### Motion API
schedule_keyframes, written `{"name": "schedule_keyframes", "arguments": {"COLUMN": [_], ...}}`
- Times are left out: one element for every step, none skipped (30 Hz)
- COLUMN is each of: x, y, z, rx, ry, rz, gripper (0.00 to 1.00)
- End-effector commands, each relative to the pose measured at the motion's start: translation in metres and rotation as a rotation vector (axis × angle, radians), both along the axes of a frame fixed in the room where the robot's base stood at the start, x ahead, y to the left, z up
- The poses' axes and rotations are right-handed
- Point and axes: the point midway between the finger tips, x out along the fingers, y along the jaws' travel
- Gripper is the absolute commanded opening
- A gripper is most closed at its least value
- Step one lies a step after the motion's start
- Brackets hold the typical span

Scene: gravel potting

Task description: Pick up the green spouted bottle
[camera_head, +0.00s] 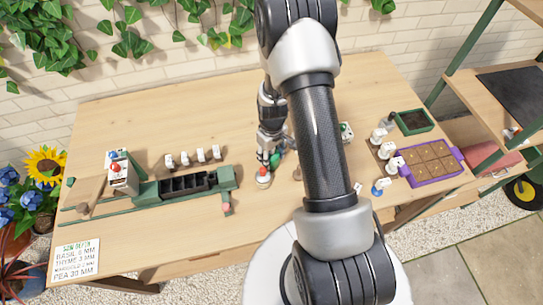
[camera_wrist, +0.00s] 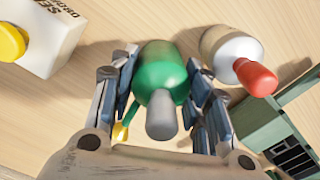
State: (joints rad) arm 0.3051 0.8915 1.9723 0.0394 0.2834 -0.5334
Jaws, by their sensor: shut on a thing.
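The green spouted bottle (camera_wrist: 160,72) has a rounded green body and a grey spout (camera_wrist: 162,118) that points toward the wrist camera. My gripper (camera_wrist: 161,88) has one blue-padded finger on each side of the bottle and is shut on it. In the head view the bottle (camera_head: 275,159) shows only in part below my gripper (camera_head: 271,146), near the middle of the table. I cannot tell whether the bottle touches the table.
A white bottle with a red spout (camera_wrist: 233,58) stands close beside the right finger. A white container with a yellow cap (camera_wrist: 45,36) is at upper left. A green rack with dark cells (camera_head: 190,184) lies left, and a purple tray (camera_head: 459,154) lies right. My arm hides part of the table.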

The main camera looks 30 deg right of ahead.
Motion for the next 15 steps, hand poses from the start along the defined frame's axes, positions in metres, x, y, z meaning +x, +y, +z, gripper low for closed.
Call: {"name": "schedule_keyframes", "arguments": {"x": [0.001,0.001,0.001,0.001,0.002,0.001,0.002,0.002,0.002,0.002,0.002,0.002,0.002,0.002,0.002], "y": [0.000,0.000,0.000,0.000,-0.001,-0.001,-0.001,-0.001,-0.001,-0.001,-0.001,-0.001,-0.001,-0.001,-0.001], "z": [0.006,0.009,0.014,0.019,0.024,0.032,0.039,0.046,0.057,0.066,0.075,0.088,0.097,0.106,0.118], "rx": [-0.001,-0.001,-0.001,-0.001,-0.002,-0.002,-0.002,-0.002,-0.003,-0.003,-0.003,-0.003,-0.003,-0.003,-0.003], "ry": [-0.002,-0.002,-0.002,-0.004,-0.004,-0.004,-0.004,-0.004,-0.006,-0.006,-0.008,-0.008,-0.008,-0.008,-0.007], "rz": [0.000,0.000,0.000,0.000,0.000,0.000,0.000,0.000,0.000,0.000,0.000,0.000,0.000,0.000,0.000], "gripper": [0.12,0.12,0.12,0.12,0.12,0.12,0.12,0.12,0.12,0.12,0.12,0.12,0.12,0.12,0.12]}}
